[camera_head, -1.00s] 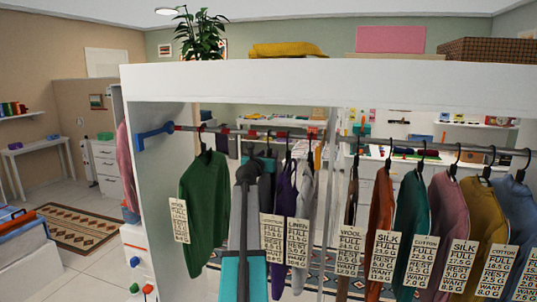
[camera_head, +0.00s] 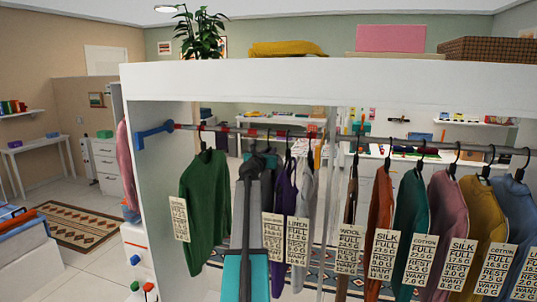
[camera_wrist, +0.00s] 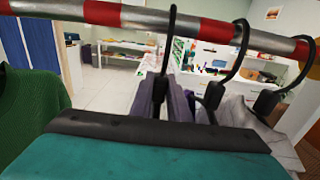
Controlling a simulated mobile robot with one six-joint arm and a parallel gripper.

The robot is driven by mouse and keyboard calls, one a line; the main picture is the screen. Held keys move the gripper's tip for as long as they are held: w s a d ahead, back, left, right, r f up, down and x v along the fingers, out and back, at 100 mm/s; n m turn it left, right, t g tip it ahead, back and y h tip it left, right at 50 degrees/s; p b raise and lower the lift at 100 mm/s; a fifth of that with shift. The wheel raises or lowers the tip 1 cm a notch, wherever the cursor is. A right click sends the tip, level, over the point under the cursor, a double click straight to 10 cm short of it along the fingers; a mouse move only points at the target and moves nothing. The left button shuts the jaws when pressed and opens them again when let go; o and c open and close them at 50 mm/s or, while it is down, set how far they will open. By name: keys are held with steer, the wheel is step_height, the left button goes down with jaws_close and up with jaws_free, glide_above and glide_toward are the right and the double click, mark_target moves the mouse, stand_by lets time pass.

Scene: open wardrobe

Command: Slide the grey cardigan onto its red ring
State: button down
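I cannot tell which is the cardigan. Red bands (camera_head: 252,133) mark the rail; they are large in the wrist view (camera_wrist: 215,31). My gripper (camera_head: 257,165) is among the hangers just below the rail; its fingertips are not clearly visible. In the wrist view a teal shape with a dark top edge (camera_wrist: 160,130) fills the bottom, with black hanger hooks above and right of it.
A green garment (camera_head: 205,205) hangs to the left, with free rail between. A purple one (camera_head: 285,190) is close on the right. An upright divider (camera_head: 330,200) separates further tagged garments. A blue bracket (camera_head: 153,133) holds the rail's left end.

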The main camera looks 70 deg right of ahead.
steer(key=w+a+b, duration=0.1)
steer(key=w+b, duration=0.2)
steer(key=w, duration=1.6)
steer(key=shift+w, duration=0.3)
steer(key=c, duration=2.1)
jaws_free()
steer(key=shift+w, duration=0.15)
steer(key=o, duration=0.5)
steer(key=shift+f, duration=0.1)
steer(key=shift+a, duration=0.15)
steer(key=a, duration=0.4)
steer(key=a+b, duration=0.1)
steer(key=a, duration=0.4)
steer(key=s+a+b, duration=0.1)
steer(key=a, duration=0.3)
steer(key=shift+a, duration=0.35)
steer(key=shift+r, duration=0.2)
